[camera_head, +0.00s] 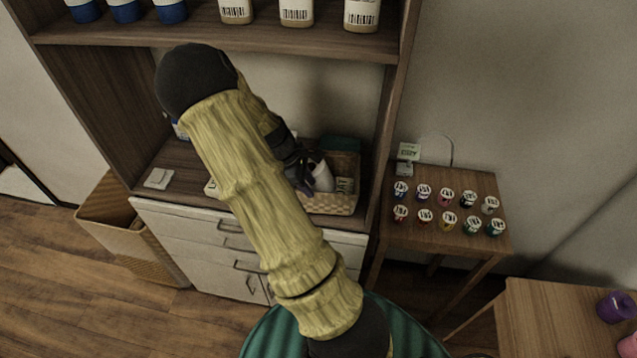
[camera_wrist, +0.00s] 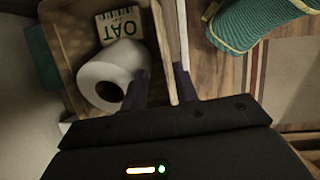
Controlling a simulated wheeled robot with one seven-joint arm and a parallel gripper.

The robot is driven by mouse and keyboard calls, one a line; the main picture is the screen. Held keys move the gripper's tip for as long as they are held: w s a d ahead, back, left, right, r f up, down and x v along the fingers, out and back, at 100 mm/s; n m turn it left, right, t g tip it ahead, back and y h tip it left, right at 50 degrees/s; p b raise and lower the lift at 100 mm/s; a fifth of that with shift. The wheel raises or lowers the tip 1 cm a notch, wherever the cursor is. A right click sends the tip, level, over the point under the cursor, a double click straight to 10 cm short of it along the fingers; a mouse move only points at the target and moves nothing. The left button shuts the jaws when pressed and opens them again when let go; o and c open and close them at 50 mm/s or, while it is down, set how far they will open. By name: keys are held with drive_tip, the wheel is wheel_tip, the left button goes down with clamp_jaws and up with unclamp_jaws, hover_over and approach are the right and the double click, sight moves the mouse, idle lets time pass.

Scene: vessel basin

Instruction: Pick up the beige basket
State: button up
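The beige basket (camera_head: 330,204) is a small woven basket on the lower shelf of the wooden cabinet, partly hidden by my arm in the head view. In the wrist view its near wall (camera_wrist: 162,40) runs between my gripper's fingers (camera_wrist: 162,86). One finger is inside the basket and the other outside, with gaps beside the wall. My gripper is open around the wall. A white roll (camera_wrist: 108,76) and a box marked OAT (camera_wrist: 119,26) are in the basket.
A white drawer unit (camera_head: 200,247) is below the shelf, and a large woven basket (camera_head: 125,235) stands on the floor at left. A small table (camera_head: 450,235) with several small jars is at right. A green ribbed seat (camera_wrist: 250,22) stands in front of the cabinet.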

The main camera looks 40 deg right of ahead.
sight(316, 203)
drive_tip(key=shift+s+d+f, duration=0.1)
drive_tip(key=shift+d+f, duration=0.05)
drive_tip(key=shift+f, duration=0.2)
drive_tip(key=shift+s+f+p, duration=0.35)
drive_tip(key=shift+f+p, duration=0.1)
drive_tip(key=shift+f, duration=0.05)
drive_tip(key=p+x, duration=0.1)
drive_tip(key=x, duration=0.3)
drive_tip(key=shift+c, duration=0.4)
clamp_jaws()
